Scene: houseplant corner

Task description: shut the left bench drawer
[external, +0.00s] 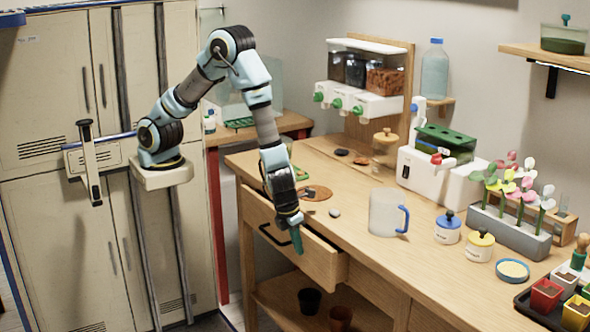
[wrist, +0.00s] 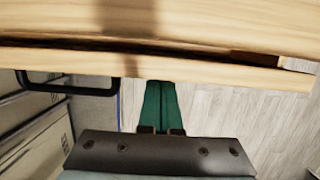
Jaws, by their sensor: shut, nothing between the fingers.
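The left bench drawer (external: 318,262) is partly pulled out from under the bench top, its front standing clear of the bench. In the wrist view the drawer front (wrist: 215,68) is a wooden band across the picture, with a narrow dark gap between it and the bench top. Its dark bar handle (external: 272,237) also shows at the left of the wrist view (wrist: 68,90). My gripper (external: 297,248) points down in front of the drawer front, right of the handle. Its green fingers (wrist: 160,92) are together and empty, tips close to the front; I cannot tell whether they touch it.
On the bench top (external: 345,245) stand a clear jug with a blue handle (external: 385,212), labelled jars (external: 447,230) and a grey flower planter (external: 510,230). Dark pots (external: 308,301) sit on the lower shelf. Tall cabinets (external: 60,130) stand at the left.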

